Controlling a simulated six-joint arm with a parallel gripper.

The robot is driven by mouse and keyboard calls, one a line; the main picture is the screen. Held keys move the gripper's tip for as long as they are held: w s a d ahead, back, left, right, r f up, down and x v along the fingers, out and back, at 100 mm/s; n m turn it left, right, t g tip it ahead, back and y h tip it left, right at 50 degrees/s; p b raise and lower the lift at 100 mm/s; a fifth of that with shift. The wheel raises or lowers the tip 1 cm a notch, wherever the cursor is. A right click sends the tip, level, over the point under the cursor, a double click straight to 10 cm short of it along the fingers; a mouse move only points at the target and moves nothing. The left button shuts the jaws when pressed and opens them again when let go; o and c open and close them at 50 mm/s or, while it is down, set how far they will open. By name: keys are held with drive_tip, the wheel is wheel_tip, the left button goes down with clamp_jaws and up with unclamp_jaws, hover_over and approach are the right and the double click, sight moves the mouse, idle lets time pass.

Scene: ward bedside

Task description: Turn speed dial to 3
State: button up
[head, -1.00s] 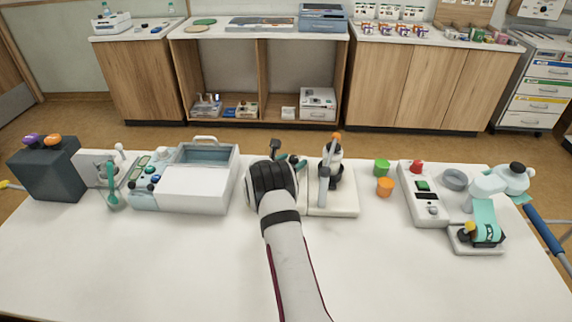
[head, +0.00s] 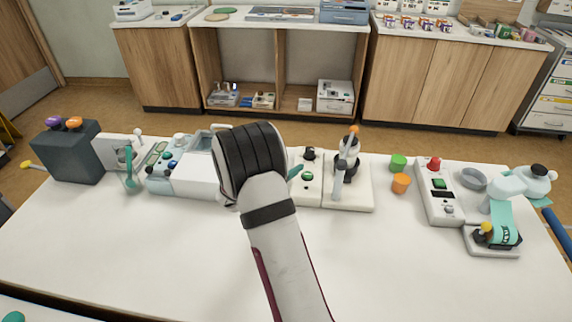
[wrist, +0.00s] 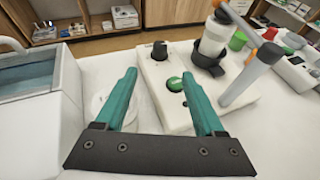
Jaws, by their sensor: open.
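A white unit (head: 309,192) stands mid-table with a black knob (head: 309,154) at its back and a round green button (head: 307,176) in front. The knob (wrist: 160,50) also shows in the wrist view, with the green button (wrist: 175,84) nearer me. Which of them is the speed dial carries no legible label, and I cannot read a setting. My gripper (wrist: 159,75) is open and empty, its teal fingers pointing toward the unit. The knob appears beyond and between the fingertips, apart from them. The head view mostly hides my gripper behind my arm.
A white device with a bottle and orange-tipped lever (head: 354,180) adjoins the unit on the right. A white lidded bath (head: 195,178) stands left. Green (head: 398,162) and orange cups (head: 400,183) stand farther right. The front of the table is clear.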

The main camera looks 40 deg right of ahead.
sight(310, 149)
drive_tip(key=w+d+r+g+y, duration=0.1)
drive_tip(key=d+r+y, duration=0.3)
drive_tip(key=r, duration=0.2)
drive_tip(key=x, duration=1.5)
drive_tip(key=shift+d+f, duration=0.1)
drive_tip(key=shift+f, duration=0.4)
drive_tip(key=shift+g, duration=0.3)
clamp_jaws()
